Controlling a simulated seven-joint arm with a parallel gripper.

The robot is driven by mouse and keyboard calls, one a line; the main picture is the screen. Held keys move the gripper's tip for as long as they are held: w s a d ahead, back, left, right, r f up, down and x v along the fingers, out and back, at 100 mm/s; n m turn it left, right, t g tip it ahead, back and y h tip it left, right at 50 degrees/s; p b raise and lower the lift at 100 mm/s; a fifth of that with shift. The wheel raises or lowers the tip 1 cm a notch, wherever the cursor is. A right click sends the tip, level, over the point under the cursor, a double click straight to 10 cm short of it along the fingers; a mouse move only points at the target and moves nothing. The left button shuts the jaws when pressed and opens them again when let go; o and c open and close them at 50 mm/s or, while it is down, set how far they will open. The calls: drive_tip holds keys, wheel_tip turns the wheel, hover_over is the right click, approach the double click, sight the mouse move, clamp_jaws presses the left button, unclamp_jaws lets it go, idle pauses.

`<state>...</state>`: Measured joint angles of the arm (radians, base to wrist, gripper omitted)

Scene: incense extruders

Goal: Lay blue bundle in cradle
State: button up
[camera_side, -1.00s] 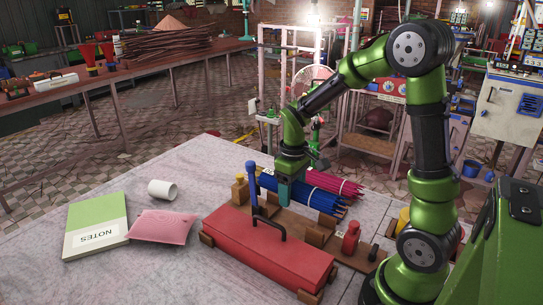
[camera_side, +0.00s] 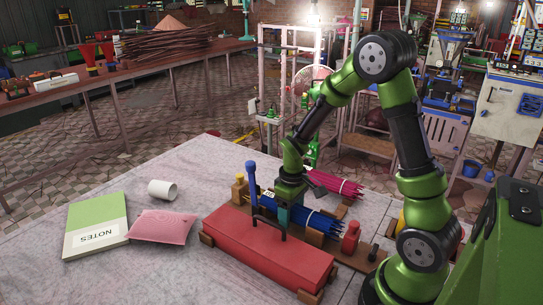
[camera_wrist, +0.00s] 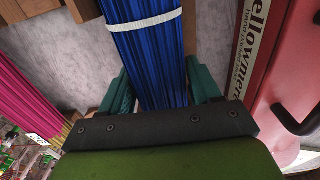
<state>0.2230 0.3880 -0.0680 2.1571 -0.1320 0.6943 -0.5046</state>
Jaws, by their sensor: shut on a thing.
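The blue bundle (camera_side: 316,221) is a bound sheaf of thin sticks with a white band. My gripper (camera_side: 285,218) is shut on it, with teal fingers on both sides. In the wrist view the blue bundle (camera_wrist: 150,60) runs away between the fingers (camera_wrist: 162,95) and passes between brown wooden blocks near the top. The wooden cradle (camera_side: 313,237) is behind the red box, with upright blocks. The bundle lies over or just inside it. I cannot tell whether it touches the base, as the red box and my gripper hide part of it.
The long red box (camera_side: 265,250) with a dark handle stands in front. A blue-knobbed lever (camera_side: 252,180) rises beside my gripper. A pink bundle (camera_side: 335,184) lies behind. A red bottle-like piece (camera_side: 350,238) is at the right. The notebook (camera_side: 97,222), pink pouch (camera_side: 162,226) and white cup (camera_side: 162,190) lie left.

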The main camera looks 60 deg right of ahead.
drive_tip(key=o, duration=1)
drive_tip(key=shift+o, duration=0.2)
drive_tip(key=shift+r, duration=4)
drive_tip(key=s+a+r+m+t+y, duration=0.1)
drive_tip(key=s+a+r+m+t, duration=0.1)
drive_tip(key=a+r, duration=0.4)
drive_tip(key=s+a+r+m+t+y, duration=0.1)
drive_tip(key=s+a+r+m+t, duration=0.1)
drive_tip(key=s+a+r+t, duration=0.3)
wheel_tip(320, 180, up, 3)
drive_tip(key=shift+s+a+r, duration=0.15)
drive_tip(key=shift+s+a, duration=0.75)
drive_tip(key=shift+s, duration=0.2)
